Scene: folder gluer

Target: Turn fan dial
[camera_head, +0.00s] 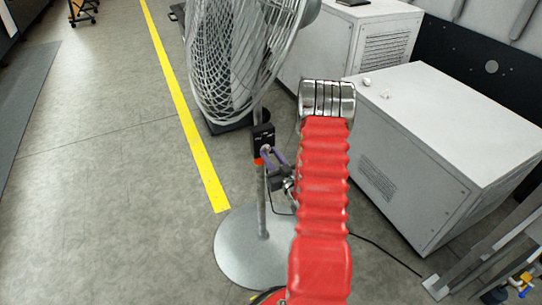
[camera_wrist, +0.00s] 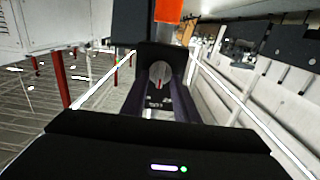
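The fan (camera_head: 232,55) stands on a pole with a round grey base (camera_head: 240,262). A black control box (camera_head: 263,136) is mounted on the pole, with an orange part below it. The grey dial (camera_wrist: 160,74), with a red mark, is on the box's front. My gripper (camera_head: 268,154) is at the box, its dark purple fingers reaching the dial. In the wrist view, my gripper (camera_wrist: 161,88) has one finger on each side of the dial, apart from each other. I cannot tell whether they touch it. My red arm sleeve hides part of the wrist in the head view.
A white cabinet (camera_head: 455,135) stands right of my arm, and another (camera_head: 350,45) is behind. A dark cable (camera_head: 385,252) runs along the floor at right. The floor left of the fan, across the yellow line (camera_head: 183,105), is clear.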

